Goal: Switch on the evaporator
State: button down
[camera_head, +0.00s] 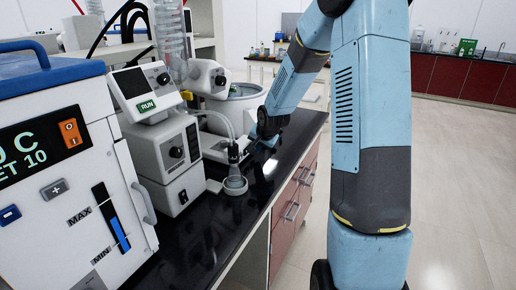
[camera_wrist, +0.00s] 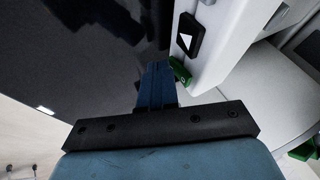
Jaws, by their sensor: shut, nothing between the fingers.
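The evaporator (camera_head: 237,100) stands on the black bench in the head view, white with a round bath, beyond a white pump unit. In the wrist view a white housing (camera_wrist: 216,50), which looks like part of the evaporator, carries a black plate with a white triangle (camera_wrist: 189,34) and a small green switch (camera_wrist: 180,71) at its lower edge. My gripper (camera_wrist: 157,68) is shut and empty, its blue fingertips just left of the green switch; I cannot tell if they touch it. In the head view my arm's end (camera_head: 268,124) is beside the evaporator, its fingers not clear.
A white pump unit (camera_head: 178,155) with a panel reading RUN and a glass flask (camera_head: 235,184) stand nearer on the bench. A large white chiller (camera_head: 62,175) is at the left. The black bench top (camera_head: 205,235) is bare near its front edge. Another green part (camera_wrist: 303,150) shows at the right.

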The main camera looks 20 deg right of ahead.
jog(key=shift+a+f, duration=0.1)
jog(key=shift+a, duration=0.1)
jog(key=shift+d, duration=0.15)
dwell(0.3)
jog(key=shift+r, duration=0.85)
jog(key=shift+d, duration=0.1)
